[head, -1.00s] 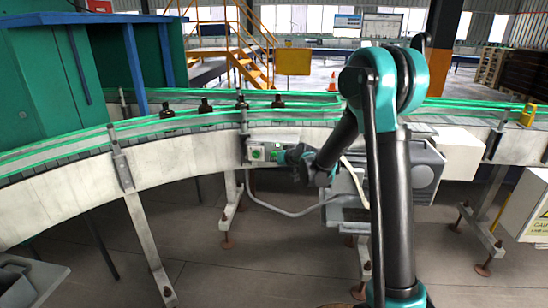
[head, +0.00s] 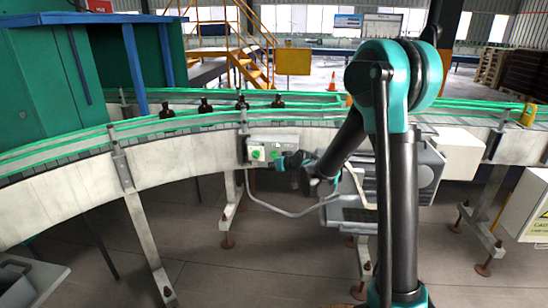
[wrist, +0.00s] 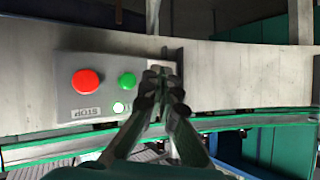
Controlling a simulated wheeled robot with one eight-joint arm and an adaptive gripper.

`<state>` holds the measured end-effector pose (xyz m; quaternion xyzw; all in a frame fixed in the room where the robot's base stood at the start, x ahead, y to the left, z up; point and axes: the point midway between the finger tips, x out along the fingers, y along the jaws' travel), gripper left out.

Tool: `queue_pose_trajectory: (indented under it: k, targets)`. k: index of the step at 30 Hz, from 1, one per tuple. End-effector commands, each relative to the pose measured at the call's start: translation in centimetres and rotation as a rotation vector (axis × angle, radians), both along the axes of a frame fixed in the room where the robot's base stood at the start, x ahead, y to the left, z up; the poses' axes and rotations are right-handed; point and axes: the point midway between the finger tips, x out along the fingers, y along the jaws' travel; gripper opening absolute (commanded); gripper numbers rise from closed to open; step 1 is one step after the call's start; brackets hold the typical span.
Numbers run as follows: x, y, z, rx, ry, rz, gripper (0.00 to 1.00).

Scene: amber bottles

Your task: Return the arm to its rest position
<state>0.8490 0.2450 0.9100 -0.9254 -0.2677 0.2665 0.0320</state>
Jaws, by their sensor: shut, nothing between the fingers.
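My arm (head: 396,200) rises at the right of the head view and bends down to the left. My gripper (head: 281,163) is small there, in front of the grey control box (head: 268,150) on the conveyor's side. In the wrist view my gripper (wrist: 158,76) is shut and empty, with its fingers close together beside the right end of the control box (wrist: 68,108). Whether the fingertips touch the box is unclear.
A curved conveyor (head: 70,192) with green rails runs across the view. Several amber bottles (head: 205,106) stand on it. A grey unit (head: 425,175) and a white box (head: 457,149) are behind and beside my arm. Open floor (head: 250,270) lies in front.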

Motion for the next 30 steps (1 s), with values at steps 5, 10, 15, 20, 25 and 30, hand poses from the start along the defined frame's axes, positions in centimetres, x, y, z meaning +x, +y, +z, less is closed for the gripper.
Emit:
queue_pose_trajectory:
  k: [5,10,15,20,25,30]
  targets:
    - [0.0,0.0,0.0,0.000,0.000,0.000,0.00]
    - [-1.2,-1.6,0.1,-0.018,0.021,-0.011,0.00]
    - [-5.6,-6.7,0.1,-0.078,0.108,-0.051,0.00]
    - [-11.5,-12.3,-0.8,-0.147,0.216,-0.108,0.00]
    - [-18.3,-17.9,-2.3,-0.217,0.334,-0.186,0.00]
    - [-25.7,-22.9,-4.5,-0.280,0.456,-0.277,0.00]
